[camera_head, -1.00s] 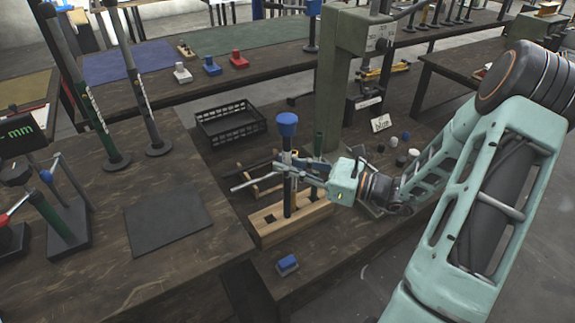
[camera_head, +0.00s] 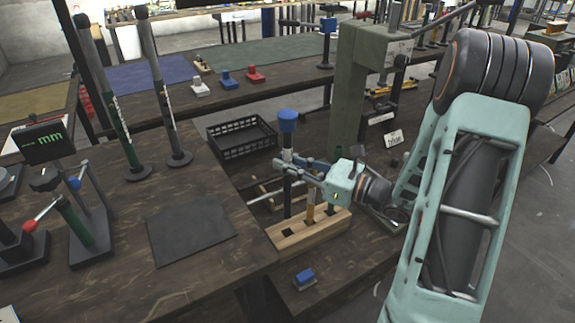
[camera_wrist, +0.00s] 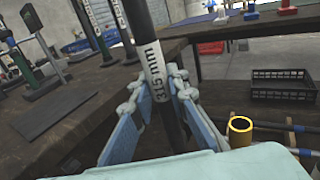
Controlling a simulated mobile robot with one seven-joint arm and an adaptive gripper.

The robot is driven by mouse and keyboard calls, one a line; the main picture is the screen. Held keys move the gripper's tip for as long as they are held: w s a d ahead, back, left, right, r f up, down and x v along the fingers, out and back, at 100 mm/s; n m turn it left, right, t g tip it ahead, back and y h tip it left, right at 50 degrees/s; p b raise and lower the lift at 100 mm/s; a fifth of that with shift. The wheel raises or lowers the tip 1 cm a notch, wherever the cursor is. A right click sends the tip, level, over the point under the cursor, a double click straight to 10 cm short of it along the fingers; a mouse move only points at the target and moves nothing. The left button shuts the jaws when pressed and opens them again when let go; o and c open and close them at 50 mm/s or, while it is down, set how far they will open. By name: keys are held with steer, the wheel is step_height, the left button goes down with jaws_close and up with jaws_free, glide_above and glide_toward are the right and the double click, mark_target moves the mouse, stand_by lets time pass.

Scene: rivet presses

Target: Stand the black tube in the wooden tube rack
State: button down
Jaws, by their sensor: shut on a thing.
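The black tube (camera_head: 288,150) stands about upright with a blue top (camera_head: 288,120). My gripper (camera_head: 290,167) is shut on it below that top. In the wrist view the black tube (camera_wrist: 155,65) runs between the two blue fingers, with a white label reading 315 mm. The wooden tube rack (camera_head: 312,232) is a pale block with square holes, just below the tube. A brass-coloured tube (camera_head: 310,208) stands in it and also shows in the wrist view (camera_wrist: 240,128). Whether the black tube's lower end is in a hole or behind the rack, I cannot tell.
A green press column (camera_head: 349,100) stands behind and right of my gripper. A black basket (camera_head: 214,143) lies behind left. A small blue-topped block (camera_head: 304,278) sits in front of the rack. A dark mat (camera_head: 190,232) lies on the left bench.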

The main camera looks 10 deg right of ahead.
steer(key=b, duration=0.4)
glide_above(288, 205)
steer(key=w, duration=0.1)
steer(key=shift+f, duration=2.9)
steer(key=shift+f+b, duration=2.45)
steer(key=shift+f, duration=1.9)
steer(key=c, duration=1.8)
jaws_free()
steer(key=v, duration=1.2)
